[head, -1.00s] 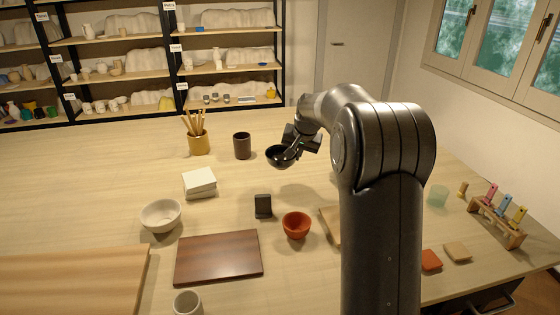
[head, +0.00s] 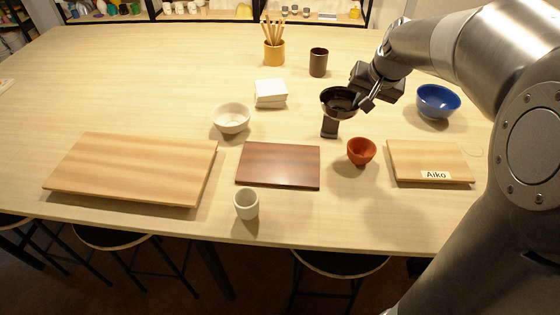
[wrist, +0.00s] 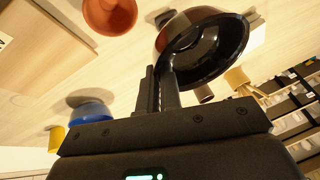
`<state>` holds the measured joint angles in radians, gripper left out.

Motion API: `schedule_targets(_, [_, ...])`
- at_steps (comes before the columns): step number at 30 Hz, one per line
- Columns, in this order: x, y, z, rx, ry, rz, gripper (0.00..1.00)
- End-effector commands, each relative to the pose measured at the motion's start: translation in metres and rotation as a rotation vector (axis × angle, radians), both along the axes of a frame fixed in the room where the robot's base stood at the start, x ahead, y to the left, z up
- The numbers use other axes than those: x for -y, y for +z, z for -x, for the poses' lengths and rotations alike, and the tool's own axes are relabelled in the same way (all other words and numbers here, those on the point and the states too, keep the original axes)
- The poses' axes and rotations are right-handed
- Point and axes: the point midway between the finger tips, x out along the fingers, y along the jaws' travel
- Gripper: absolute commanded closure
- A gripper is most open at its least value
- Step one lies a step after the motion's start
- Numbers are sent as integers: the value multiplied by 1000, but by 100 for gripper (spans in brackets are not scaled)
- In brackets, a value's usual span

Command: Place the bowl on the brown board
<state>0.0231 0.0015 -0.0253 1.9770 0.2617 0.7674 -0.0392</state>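The dark, glossy bowl (head: 340,101) is in my gripper (head: 366,98), held up above the table near the middle. In the wrist view the bowl (wrist: 225,62) tilts in the picture, and my gripper (wrist: 162,85) has its fingers at the bowl's rim and wall. The brown board (head: 278,165), dark and reddish, lies flat on the table to the lower left of the bowl. Nothing stands on it.
A small black block (head: 330,128) shows just below the bowl. An orange bowl (head: 361,151) and a white cup (head: 246,204) stand near the brown board. A white bowl (head: 231,118), large light board (head: 135,168), "Aiko" board (head: 428,160) and blue bowl (head: 437,101) surround the area.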

Motion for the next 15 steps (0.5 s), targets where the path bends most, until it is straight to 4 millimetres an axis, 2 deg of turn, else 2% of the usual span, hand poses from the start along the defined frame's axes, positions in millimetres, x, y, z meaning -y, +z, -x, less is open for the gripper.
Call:
schedule_targets(1, [-7, 1, 17, 3, 21, -3, 100])
schedule_targets(6, [-21, -4, 60, 4, 75, -8, 100])
schedule_targets(10, [-27, -8, 79, 4, 100, -13, 100])
schedule_targets(15, [-38, -15, 87, 1, 115, -14, 100])
